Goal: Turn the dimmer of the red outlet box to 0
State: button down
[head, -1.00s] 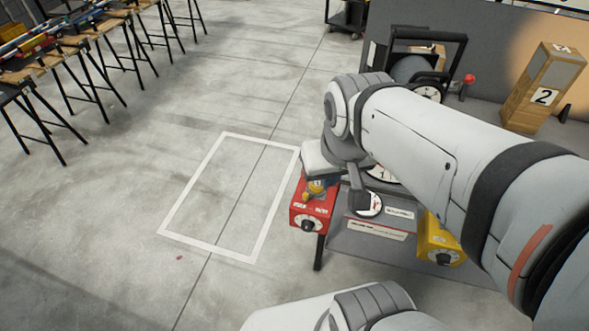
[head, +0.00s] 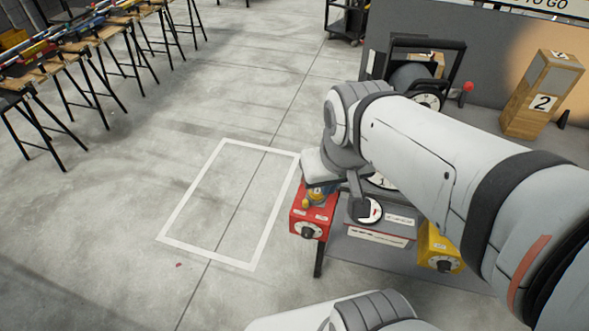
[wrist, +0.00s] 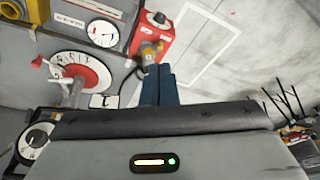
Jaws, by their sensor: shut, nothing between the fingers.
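The red outlet box (head: 322,224) stands at the near left corner of the grey bench, with a black dimmer knob (head: 307,231) on its front face. In the wrist view the red box (wrist: 158,36) is at top centre, with its knob (wrist: 158,18) near its upper edge. The knob's setting is too small to read. A yellow plug (wrist: 147,54) sits on the box's top. My gripper (wrist: 160,68) has blue fingers, shut and empty, pointing toward the plug and box. In the head view it (head: 318,189) is just above the box, partly hidden by my wrist.
A yellow box (head: 438,240) with a black knob is at the bench's right. A round gauge (wrist: 103,33) and a large red-and-white dial (wrist: 80,72) lie left of my fingers. A black-framed reel (head: 413,75) stands behind. Floor left of the red box is clear.

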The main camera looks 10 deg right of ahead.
aim_at(307, 233)
jog(key=z, duration=2.8)
jog(key=k, duration=1.75)
jog(key=u, duration=0.15)
